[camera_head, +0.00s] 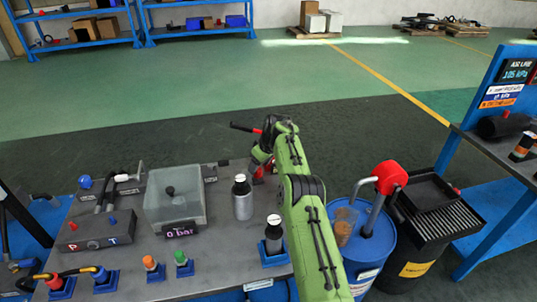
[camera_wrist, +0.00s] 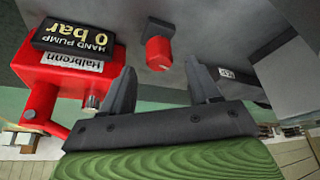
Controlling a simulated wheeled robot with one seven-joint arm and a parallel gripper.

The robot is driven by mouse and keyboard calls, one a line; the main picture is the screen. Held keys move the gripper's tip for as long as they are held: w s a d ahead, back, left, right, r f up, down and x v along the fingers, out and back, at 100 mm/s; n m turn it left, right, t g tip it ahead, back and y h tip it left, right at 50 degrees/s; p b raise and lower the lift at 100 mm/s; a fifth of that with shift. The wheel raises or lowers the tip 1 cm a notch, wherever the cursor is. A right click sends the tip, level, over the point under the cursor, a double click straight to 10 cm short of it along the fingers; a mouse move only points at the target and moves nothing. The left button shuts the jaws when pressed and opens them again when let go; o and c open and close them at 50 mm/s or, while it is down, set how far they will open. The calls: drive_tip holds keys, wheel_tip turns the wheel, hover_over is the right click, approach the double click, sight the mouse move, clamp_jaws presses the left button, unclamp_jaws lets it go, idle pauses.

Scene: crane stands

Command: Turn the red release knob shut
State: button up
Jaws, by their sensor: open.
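A red cylindrical knob (camera_wrist: 158,53) on a dark mount shows in the wrist view, ahead of and between my fingertips, apart from both. It appears to be the release knob. How far it is turned cannot be told. My gripper (camera_wrist: 160,66) is open and empty, its two dark fingers spread. The red hand pump (camera_wrist: 42,82), with a display reading 0 bar (camera_wrist: 75,38), is left of my left finger. In the head view, my green arm hides most of the pump, and only its black lever (camera_head: 243,127) and some red show clearly.
The grey bench (camera_head: 215,260) holds a clear box (camera_head: 175,198), a grey bottle (camera_head: 242,200) and a dark bottle (camera_head: 274,236), both left of my arm. A blue drum (camera_head: 371,250) with a red-topped pump stands right of my arm.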

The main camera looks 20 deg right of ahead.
drive_tip(key=p+v, duration=0.2)
drive_tip(key=v, duration=1.1)
drive_tip(key=shift+r, duration=0.15)
drive_tip(key=shift+s+a, duration=0.1)
drive_tip(key=shift+s, duration=0.05)
